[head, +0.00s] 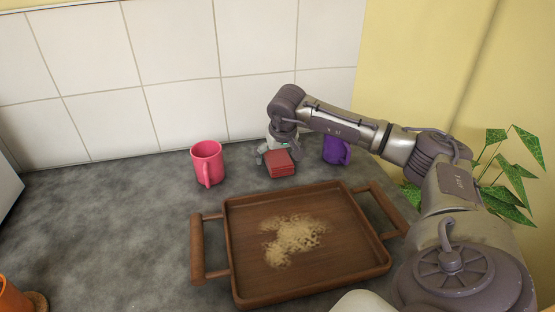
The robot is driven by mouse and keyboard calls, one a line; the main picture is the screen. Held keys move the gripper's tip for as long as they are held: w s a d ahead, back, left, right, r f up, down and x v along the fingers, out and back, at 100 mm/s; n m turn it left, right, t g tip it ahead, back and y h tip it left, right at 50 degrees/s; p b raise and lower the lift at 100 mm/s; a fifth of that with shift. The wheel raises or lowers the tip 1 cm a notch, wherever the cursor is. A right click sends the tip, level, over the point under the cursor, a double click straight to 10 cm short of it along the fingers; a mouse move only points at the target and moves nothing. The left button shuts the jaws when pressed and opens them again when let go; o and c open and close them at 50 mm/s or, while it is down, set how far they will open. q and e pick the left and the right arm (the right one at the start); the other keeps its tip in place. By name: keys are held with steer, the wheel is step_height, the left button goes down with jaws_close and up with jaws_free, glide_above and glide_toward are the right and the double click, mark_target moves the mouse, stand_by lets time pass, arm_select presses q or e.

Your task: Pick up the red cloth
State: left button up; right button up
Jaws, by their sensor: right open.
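The red cloth (280,164) is a small folded block lying on the grey counter behind the tray. My right gripper (276,152) is right above and behind the cloth, pointing down, with its fingers near the cloth's far side. It is open. The wrist and the cloth partly hide the fingers, and I cannot tell whether they touch the cloth. My left gripper is not in view.
A pink mug (207,163) stands left of the cloth and a purple mug (337,150) stands close on its right. A wooden tray (240,275) with crumbs (292,238) lies in front. A tiled wall (170,60) is behind.

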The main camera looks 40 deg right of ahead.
steer(key=shift+f, duration=0.25)
stand_by(0.5)
steer(key=c, duration=1.2)
